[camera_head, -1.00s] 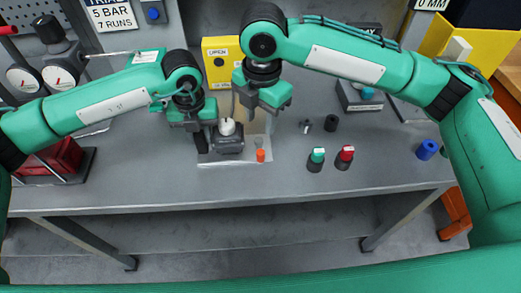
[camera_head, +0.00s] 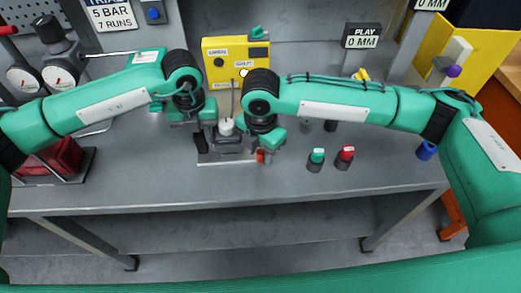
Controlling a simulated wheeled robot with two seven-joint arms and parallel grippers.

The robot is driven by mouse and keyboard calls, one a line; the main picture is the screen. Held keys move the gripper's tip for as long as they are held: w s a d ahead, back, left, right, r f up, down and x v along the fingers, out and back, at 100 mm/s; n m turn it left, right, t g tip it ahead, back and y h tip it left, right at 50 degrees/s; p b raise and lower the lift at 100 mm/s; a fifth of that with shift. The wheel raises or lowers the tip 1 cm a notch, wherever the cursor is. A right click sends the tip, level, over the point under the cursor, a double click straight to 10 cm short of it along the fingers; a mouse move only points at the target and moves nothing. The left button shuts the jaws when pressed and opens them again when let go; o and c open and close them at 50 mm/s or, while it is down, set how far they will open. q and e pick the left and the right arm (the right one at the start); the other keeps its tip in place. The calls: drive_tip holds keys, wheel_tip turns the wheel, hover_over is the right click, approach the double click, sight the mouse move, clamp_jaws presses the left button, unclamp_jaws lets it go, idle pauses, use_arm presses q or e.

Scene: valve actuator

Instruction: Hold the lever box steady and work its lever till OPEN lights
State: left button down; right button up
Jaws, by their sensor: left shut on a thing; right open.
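The grey lever box (camera_head: 229,144) with a white knob (camera_head: 227,127) on top stands on a pale plate (camera_head: 222,162) on the bench. My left gripper (camera_head: 207,140) is shut on the left side of the box. My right gripper (camera_head: 265,146) is open just right of the box, over a small orange piece (camera_head: 260,156), which it partly hides. I cannot tell whether it touches that piece or how the lever lies. Behind, the yellow panel (camera_head: 212,75) carries an OPEN label. Its lamp beneath looks dark, while a lower lamp (camera_head: 243,73) is bright white.
A green-capped button (camera_head: 317,156) and a red-capped button (camera_head: 346,154) stand right of my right gripper. A blue cylinder (camera_head: 427,150) is further right. Gauges (camera_head: 58,78) and a red item (camera_head: 62,157) are at left. The front of the bench is clear.

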clamp_jaws()
